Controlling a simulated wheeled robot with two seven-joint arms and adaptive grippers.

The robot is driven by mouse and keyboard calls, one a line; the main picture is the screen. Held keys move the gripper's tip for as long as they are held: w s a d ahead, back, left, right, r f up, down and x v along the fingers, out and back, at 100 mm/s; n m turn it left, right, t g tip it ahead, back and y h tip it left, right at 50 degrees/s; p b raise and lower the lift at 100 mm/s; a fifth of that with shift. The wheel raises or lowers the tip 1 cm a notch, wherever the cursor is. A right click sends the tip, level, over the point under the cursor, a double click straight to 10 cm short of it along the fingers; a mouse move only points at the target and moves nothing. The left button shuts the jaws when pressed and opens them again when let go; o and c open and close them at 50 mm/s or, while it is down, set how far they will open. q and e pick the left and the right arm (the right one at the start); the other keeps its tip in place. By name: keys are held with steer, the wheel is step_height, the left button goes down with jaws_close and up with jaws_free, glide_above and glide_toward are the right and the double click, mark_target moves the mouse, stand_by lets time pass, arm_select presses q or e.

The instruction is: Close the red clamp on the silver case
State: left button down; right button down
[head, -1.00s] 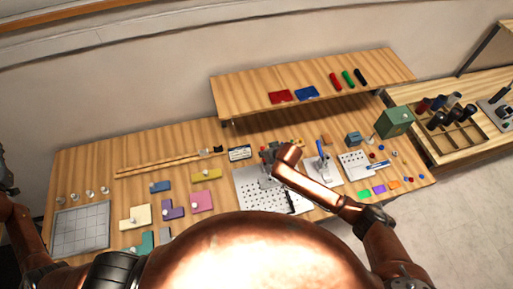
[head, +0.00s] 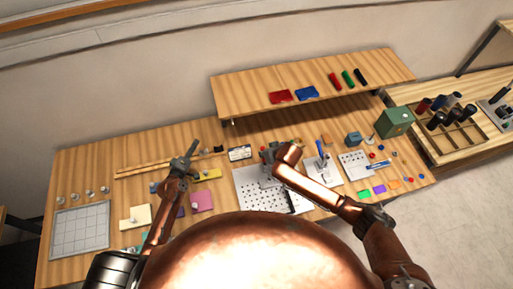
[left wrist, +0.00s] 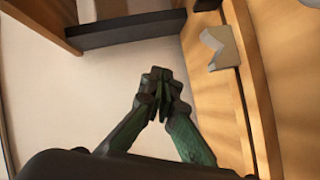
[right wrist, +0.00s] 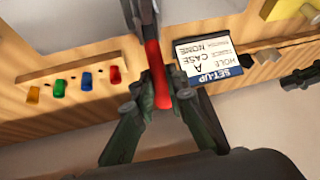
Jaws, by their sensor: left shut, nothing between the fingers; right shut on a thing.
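The red clamp (right wrist: 157,76) shows in the right wrist view as a red bar between the fingers of my right gripper (right wrist: 158,103), which is shut on it. Dark metal parts (right wrist: 140,12) adjoin its far end. I cannot make out the silver case. My left gripper (head: 190,148) is raised over the bench, left of the set-up card; it is shut and empty in the left wrist view (left wrist: 163,85).
The set-up card (right wrist: 210,55) stands close beside my right gripper. Small coloured blocks (right wrist: 87,80) lie in a row on the other side. A raised shelf (head: 245,95) runs behind the bench. The perforated plate (head: 245,190) and a gridded tray (head: 80,232) lie on the bench.

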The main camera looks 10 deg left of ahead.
arm_select(q)
steer(key=w+d+n+g+h, duration=0.1)
steer(key=d+g+h, duration=0.2)
steer(key=d, duration=2.6)
steer(key=shift+w+r+n+h, duration=0.3)
steer(key=shift+r+h, duration=0.05)
steer(key=shift+h, duration=2.05)
